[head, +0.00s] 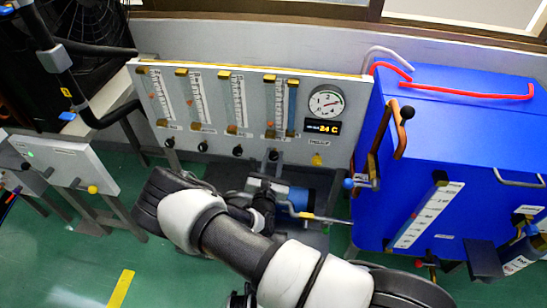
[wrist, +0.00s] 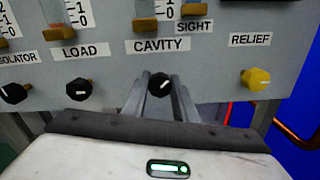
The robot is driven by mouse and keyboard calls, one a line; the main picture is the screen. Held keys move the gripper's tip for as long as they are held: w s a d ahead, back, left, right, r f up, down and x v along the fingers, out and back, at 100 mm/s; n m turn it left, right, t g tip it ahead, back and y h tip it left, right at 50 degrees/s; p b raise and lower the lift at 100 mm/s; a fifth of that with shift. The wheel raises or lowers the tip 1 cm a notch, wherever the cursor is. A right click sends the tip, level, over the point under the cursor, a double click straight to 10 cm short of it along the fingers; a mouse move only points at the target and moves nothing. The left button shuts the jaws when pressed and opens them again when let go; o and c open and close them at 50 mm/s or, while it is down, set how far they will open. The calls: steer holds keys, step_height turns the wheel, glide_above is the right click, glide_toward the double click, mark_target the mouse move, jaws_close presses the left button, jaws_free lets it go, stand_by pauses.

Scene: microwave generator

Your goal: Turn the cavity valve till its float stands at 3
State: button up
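The cavity valve is a black knob (wrist: 160,83) with a white mark slanting up to the right, below the CAVITY label (wrist: 161,46). It shows small in the head view (head: 274,155). My gripper (wrist: 161,90) faces it with one finger on each side; I cannot tell whether they touch it. In the head view my gripper (head: 266,183) is just below the panel. The cavity tube (head: 269,106) stands above the knob, with a red mark inside too small to read. The wrist view shows only the bottom of its scale (wrist: 169,9), at 0 and 1.
The load knob (wrist: 79,89) is to the left and the yellow relief knob (wrist: 256,79) to the right. The panel (head: 205,145) also carries a round gauge (head: 326,102) and a display (head: 322,127) reading 24 C. A blue cabinet (head: 455,120) stands at the right.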

steer(key=shift+r+n+p, duration=0.15)
steer(key=shift+n+p, duration=0.35)
steer(key=n, duration=0.1)
steer(key=n+p, duration=0.1)
steer(key=shift+f+n, duration=0.2)
steer(key=shift+n, duration=0.1)
steer(key=o, duration=1.1)
steer(key=shift+s, duration=0.1)
steer(key=s+a, duration=0.1)
steer(key=s, duration=0.4)
steer(key=s+a+p, duration=0.1)
steer(key=s, duration=0.5)
steer(key=s+a+p, duration=0.1)
steer(key=s, duration=0.5)
steer(key=shift+a, duration=0.2)
